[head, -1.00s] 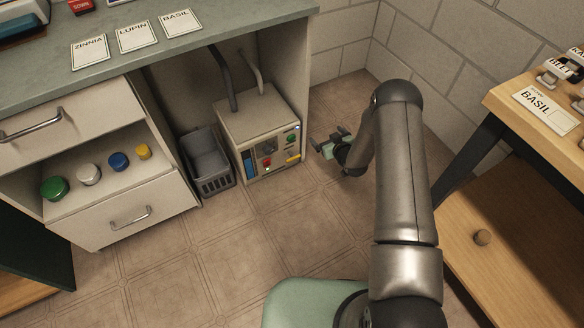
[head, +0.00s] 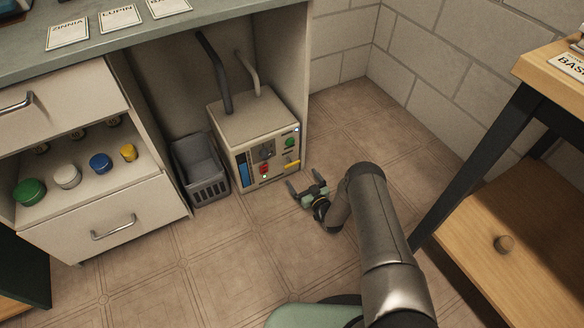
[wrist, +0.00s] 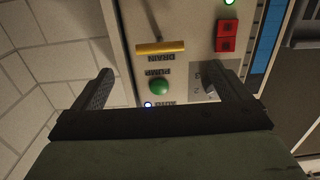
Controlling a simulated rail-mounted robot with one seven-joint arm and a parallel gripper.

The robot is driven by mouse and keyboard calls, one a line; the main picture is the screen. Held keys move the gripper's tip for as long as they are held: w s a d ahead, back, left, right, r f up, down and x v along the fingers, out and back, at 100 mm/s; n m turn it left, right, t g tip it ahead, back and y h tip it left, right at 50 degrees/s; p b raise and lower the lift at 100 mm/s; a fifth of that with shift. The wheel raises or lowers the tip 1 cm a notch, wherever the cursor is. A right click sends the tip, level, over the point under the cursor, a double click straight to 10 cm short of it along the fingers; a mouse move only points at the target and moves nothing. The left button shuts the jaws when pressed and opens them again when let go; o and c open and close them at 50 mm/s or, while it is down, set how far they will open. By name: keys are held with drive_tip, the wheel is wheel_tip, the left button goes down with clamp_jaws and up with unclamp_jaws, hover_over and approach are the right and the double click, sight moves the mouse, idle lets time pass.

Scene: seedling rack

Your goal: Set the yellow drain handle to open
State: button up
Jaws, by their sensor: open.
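The yellow drain handle (head: 292,164) is a short bar low on the right of the control box's front panel. In the wrist view the yellow handle (wrist: 160,47) lies crosswise beside the word DRAIN, which appears upside down. My gripper (head: 306,184) is open and empty, in front of the box near its lower right corner. In the wrist view my gripper (wrist: 160,85) has its fingers spread to either side, with the handle beyond and between them, apart from both. Contact with the panel cannot be seen.
The box (head: 252,119) stands under the counter. Its panel has a green button (wrist: 159,88), a red switch (wrist: 227,36), a dial and a blue gauge (wrist: 268,40). A grey basket (head: 200,168) is left of it. Open floor lies in front; a wooden bench (head: 500,245) stands right.

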sight(292, 164)
drive_tip(key=shift+b+x, duration=1.7)
drive_tip(key=shift+x, duration=2.95)
